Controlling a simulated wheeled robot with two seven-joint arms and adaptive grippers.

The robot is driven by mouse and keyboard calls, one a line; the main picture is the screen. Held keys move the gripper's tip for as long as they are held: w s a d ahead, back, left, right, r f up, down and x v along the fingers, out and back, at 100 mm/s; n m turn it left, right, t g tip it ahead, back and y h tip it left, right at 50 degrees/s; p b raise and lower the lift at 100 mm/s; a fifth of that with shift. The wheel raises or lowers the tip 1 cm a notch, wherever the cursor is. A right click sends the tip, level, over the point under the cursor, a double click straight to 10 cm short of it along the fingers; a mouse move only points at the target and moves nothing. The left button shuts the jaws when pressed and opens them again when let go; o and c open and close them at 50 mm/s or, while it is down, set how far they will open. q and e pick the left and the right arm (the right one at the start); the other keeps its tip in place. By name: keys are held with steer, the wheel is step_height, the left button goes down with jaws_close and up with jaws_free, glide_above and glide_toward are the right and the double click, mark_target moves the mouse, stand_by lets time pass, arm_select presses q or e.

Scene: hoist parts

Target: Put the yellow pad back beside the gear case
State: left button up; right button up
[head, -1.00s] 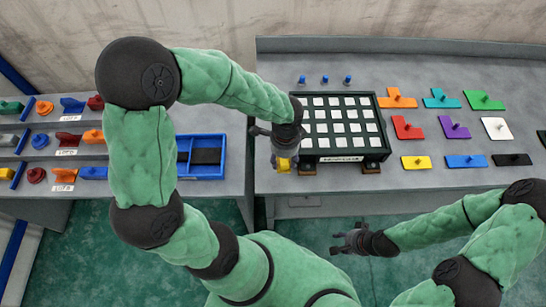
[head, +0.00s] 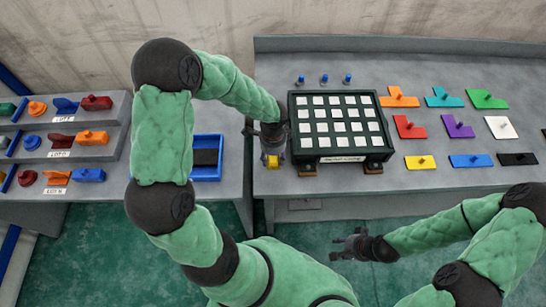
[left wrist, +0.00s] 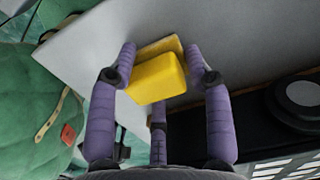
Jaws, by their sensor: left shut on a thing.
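My left gripper (head: 272,155) is shut on the yellow pad (head: 272,161), at the left front corner of the right bench. In the left wrist view, purple fingers surround the yellow pad (left wrist: 155,80), which shows a blocky yellow part and a paler edge behind it. The dark case with rows of white squares (head: 291,128), apparently the gear case, stands just right of the gripper. I cannot tell whether the pad touches the bench. My right gripper (head: 345,245) is empty, fingers apart, in front of the bench.
Coloured plates with knobs, such as a yellow one (head: 412,162), lie right of the case. Several blue pegs (head: 324,79) stand behind it. A blue tray (head: 207,178) and stepped racks of parts (head: 112,135) are on the left bench (head: 150,190).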

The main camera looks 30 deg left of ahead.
arm_select(q)
steer(key=shift+r, duration=0.1)
steer(key=o, duration=1.2)
step_height(320, 180, up, 12)
steer(key=p, duration=0.4)
